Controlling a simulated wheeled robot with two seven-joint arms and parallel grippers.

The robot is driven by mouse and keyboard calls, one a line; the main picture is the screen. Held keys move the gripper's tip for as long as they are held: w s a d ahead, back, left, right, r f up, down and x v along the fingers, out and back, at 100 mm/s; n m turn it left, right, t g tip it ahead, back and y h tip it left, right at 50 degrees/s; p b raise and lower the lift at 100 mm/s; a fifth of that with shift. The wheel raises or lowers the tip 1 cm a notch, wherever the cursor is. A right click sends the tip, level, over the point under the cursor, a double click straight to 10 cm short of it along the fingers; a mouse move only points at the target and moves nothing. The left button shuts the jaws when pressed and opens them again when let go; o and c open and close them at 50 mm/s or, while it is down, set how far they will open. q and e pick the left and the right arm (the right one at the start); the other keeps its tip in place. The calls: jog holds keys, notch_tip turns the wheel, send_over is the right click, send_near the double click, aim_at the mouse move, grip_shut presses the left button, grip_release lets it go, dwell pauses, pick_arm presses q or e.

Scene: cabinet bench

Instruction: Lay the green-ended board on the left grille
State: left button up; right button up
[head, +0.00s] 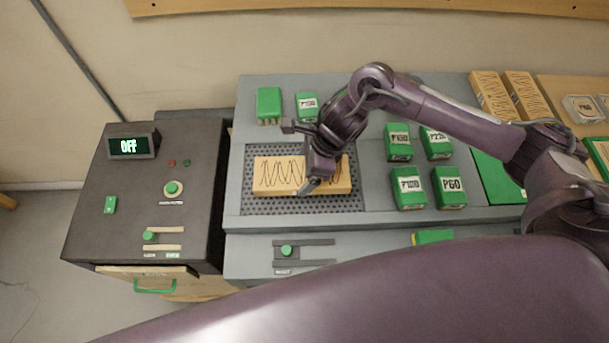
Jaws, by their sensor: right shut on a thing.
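A light wooden board (275,176) with a dark zigzag line lies along the dark perforated left grille (290,206). Whether it rests on the grille or is slightly above it, I cannot tell. No green end shows on this board; part of its right half is hidden behind my gripper. My right gripper (314,184) is over the board's right half, pointing down, and shut on it. My left gripper is not in view.
Several green labelled blocks (408,188) stand right of the grille, and two green blocks (269,103) behind it. Two zigzag-marked wooden boards (490,96) lie at the back right. A dark control box (134,200) with an OFF display (128,146) stands at left.

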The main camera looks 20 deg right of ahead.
aim_at(304, 179)
notch_tip(304, 179, down, 4)
jog(key=shift+f+p, duration=0.1)
jog(key=shift+p, duration=0.3)
jog(key=shift+f, duration=0.2)
